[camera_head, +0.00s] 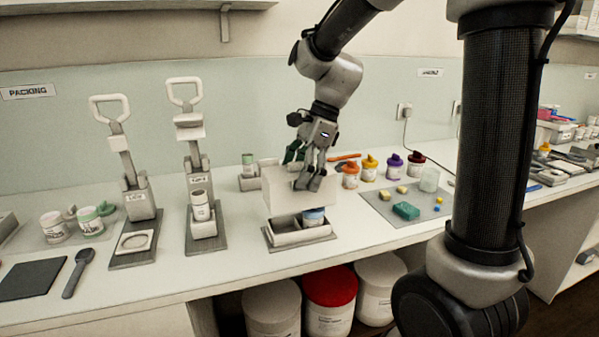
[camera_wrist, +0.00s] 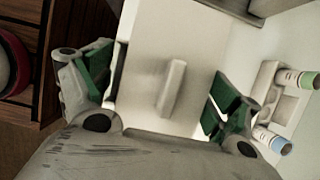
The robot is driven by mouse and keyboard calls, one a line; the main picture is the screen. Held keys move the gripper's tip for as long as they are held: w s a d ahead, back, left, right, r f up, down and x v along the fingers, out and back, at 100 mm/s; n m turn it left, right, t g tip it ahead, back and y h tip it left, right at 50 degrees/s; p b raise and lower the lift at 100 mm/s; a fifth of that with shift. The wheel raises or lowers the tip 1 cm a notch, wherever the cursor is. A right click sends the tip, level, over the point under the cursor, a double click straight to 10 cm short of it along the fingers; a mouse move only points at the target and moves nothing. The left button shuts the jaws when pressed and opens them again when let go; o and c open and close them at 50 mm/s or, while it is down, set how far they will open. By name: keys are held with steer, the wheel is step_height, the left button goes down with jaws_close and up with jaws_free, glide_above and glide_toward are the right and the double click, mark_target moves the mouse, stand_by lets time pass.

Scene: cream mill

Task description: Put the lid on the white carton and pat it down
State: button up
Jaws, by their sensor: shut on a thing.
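My gripper (camera_head: 304,172) is shut on the white lid (camera_head: 285,195), a pale box-like cover with deep sides. In the wrist view the lid (camera_wrist: 150,60) is a flat white panel with a raised bar in its middle, between my green-padded fingers (camera_wrist: 160,88). A blue-topped jar (camera_head: 314,216) shows in the carton, under the lid. The lid is above the carton with a gap at the front; whether its far side touches is hidden.
Two lever presses (camera_head: 138,200) (camera_head: 200,190) stand to the left. A pale holder with a green-topped tube (camera_head: 248,164) is behind the lid. Colored-cap jars (camera_head: 369,166) and a grey mat (camera_head: 385,212) lie to the right. Tubs, one red-lidded (camera_head: 330,287), sit below the counter.

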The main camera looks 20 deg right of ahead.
steer(key=shift+f, duration=1.3)
steer(key=shift+f, duration=0.2)
steer(key=shift+f, duration=1.2)
steer(key=shift+f, duration=0.9)
stand_by(0.6)
steer(key=o, duration=0.8)
steer(key=shift+c, duration=0.2)
steer(key=shift+r, duration=0.1)
steer(key=shift+r, duration=3.45)
